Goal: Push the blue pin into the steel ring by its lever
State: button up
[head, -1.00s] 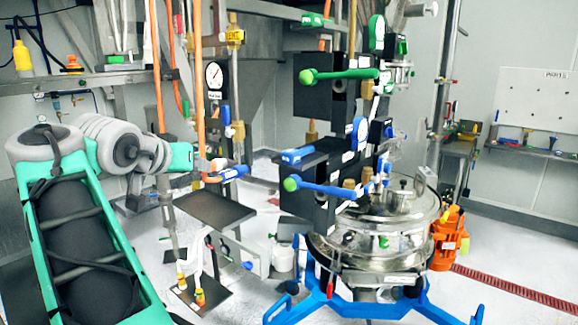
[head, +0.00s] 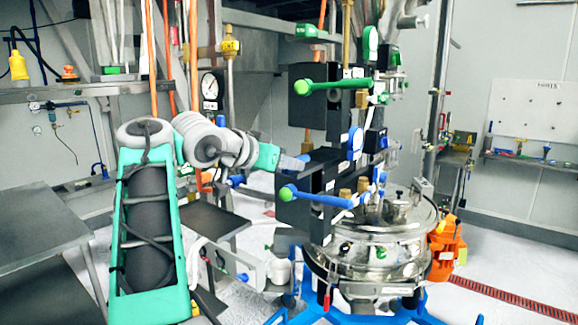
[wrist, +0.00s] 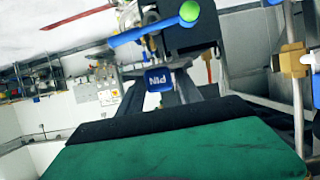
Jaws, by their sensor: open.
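The blue pin block, marked PIN, shows in the wrist view (wrist: 158,79) just beyond my gripper. In the head view my gripper (head: 297,162) hides most or all of it at the left end of a black plate (head: 330,155). My gripper is open and close to the block; I cannot tell whether they touch. A blue lever (head: 325,198) with a green ball end (head: 287,192) sticks out to the left just below. It also shows in the wrist view (wrist: 145,32), above the block. I cannot make out the steel ring.
A green lever (head: 340,84) sits higher on the same stack of black blocks. The round steel sifter (head: 375,245) stands on a blue frame (head: 415,318) to the right.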

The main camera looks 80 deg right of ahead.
jog(key=shift+c, duration=0.5)
grip_shut()
